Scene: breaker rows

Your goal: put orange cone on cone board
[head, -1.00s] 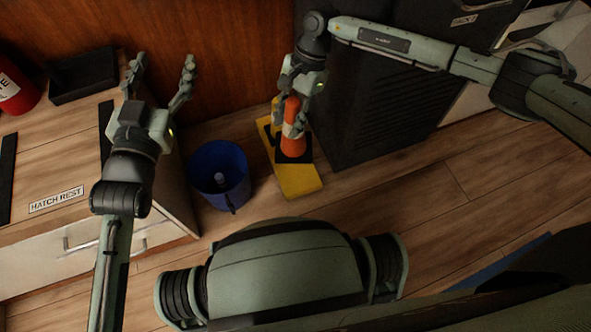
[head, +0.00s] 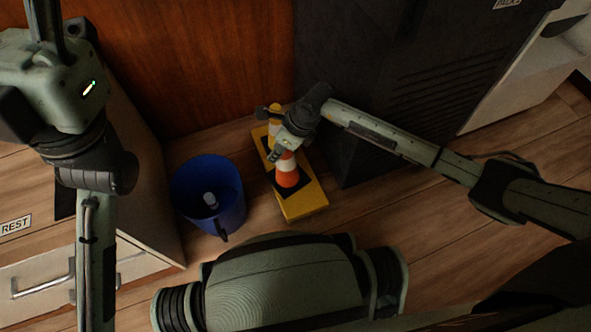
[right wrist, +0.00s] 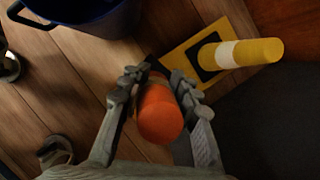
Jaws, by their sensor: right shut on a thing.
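The orange cone (head: 287,172), with a white band, is upright at the dark square of the yellow cone board (head: 305,204). I cannot tell whether its base touches the board. My right gripper (head: 280,154) is shut on the cone's upper part from above. In the right wrist view the orange cone (right wrist: 160,112) is between the two fingers, its base hidden. A yellow cone (right wrist: 245,52) with a white band stands on the board's other dark square, beside my gripper. My left gripper (head: 45,25) is at the upper left, partly cut off, its fingertips out of view.
A blue bucket (head: 232,205) with a pale object inside stands left of the board. A dark cabinet (head: 360,150) rises close on the right, a wooden panel (head: 200,70) behind. A drawer unit (head: 150,195) is at the left. Wooden floor (head: 440,240) is free at the right.

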